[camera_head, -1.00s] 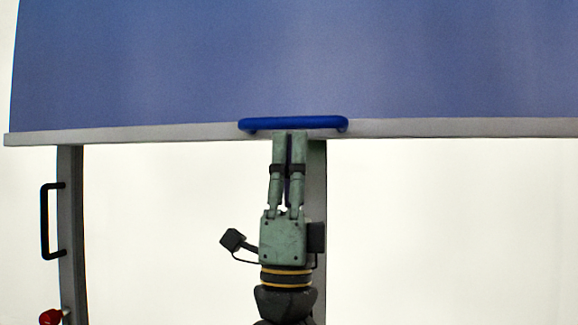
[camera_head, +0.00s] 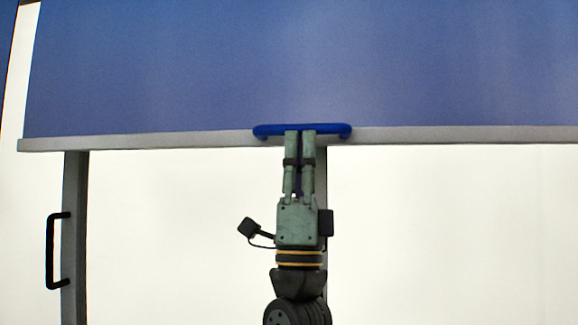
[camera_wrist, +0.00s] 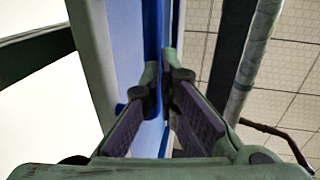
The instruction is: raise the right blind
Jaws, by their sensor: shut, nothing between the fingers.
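The blind (camera_head: 300,65) is a wide blue panel filling the top of the head view, with a grey bottom rail (camera_head: 160,141). A blue bar handle (camera_head: 335,130) is fixed at that rail. My gripper (camera_head: 300,136) points up at the handle, its fingers closed together just under and against it or very near it. In the wrist view the fingertips (camera_wrist: 163,75) meet close beside the blue handle (camera_wrist: 153,30), with nothing visible between them. Whether they touch the handle is hard to tell.
A grey post (camera_head: 75,230) with a black handle (camera_head: 56,250) stands at left below the blind. Another grey post (camera_head: 320,185) is behind my gripper. The space under the rail shows a plain pale background. The wrist view shows a tiled surface (camera_wrist: 280,75) at right.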

